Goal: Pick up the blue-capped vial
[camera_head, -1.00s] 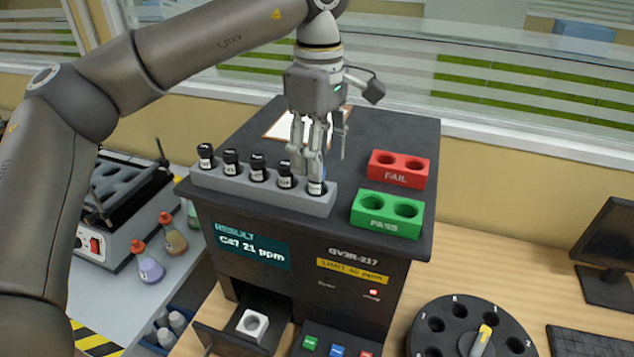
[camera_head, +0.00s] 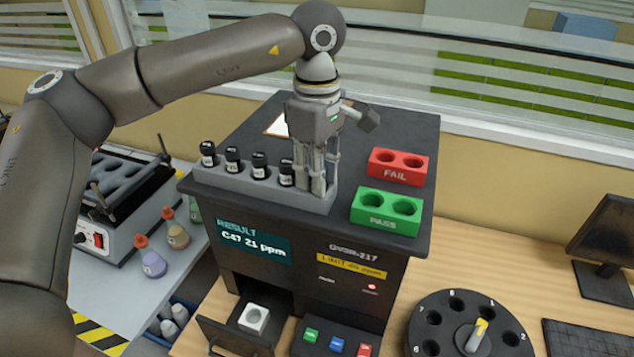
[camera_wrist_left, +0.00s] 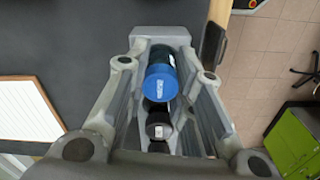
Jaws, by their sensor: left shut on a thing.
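The blue-capped vial (camera_wrist_left: 162,83) shows between the fingers in the left wrist view, its blue cap facing the camera. My left gripper (camera_head: 317,188) points down at the right end of the grey vial rack (camera_head: 255,190) and is shut on this vial. In the head view the fingers hide the vial, so I cannot tell how far it sits in the rack. Several black-capped vials (camera_head: 259,165) stand upright in the rack to the left of the gripper. My right gripper is not in view.
The rack stands on top of a dark analyzer (camera_head: 370,252). A red FAIL block (camera_head: 397,175) and a green PASS block (camera_head: 386,222), each with two holes, sit to its right. An open drawer holds a white holder (camera_head: 262,311). A numbered black carousel (camera_head: 440,318) stands lower right.

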